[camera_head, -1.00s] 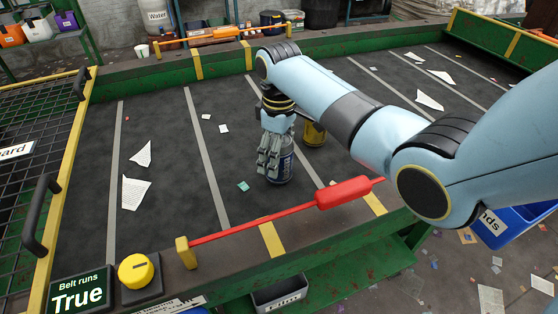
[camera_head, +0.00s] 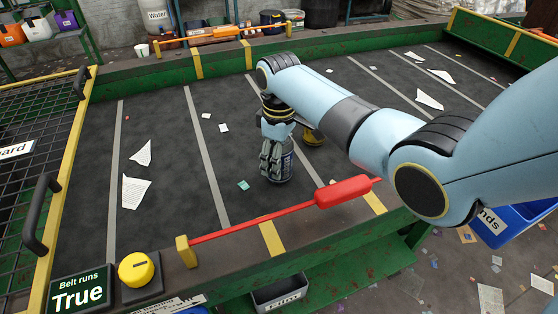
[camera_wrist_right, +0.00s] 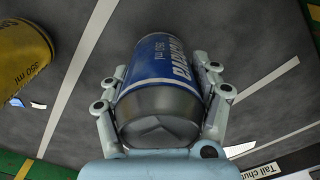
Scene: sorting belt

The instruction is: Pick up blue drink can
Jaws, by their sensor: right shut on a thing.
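The blue drink can (camera_head: 285,164) stands on the dark belt (camera_head: 170,200) in the head view, partly hidden behind my right gripper (camera_head: 274,160). In the right wrist view the blue can (camera_wrist_right: 168,75) lies between the two fingers of my right gripper (camera_wrist_right: 163,100), one along each side. The gripper is shut on it. I cannot tell whether the can is clear of the belt. My left gripper is not in view.
Paper scraps (camera_head: 135,190) lie on the belt.

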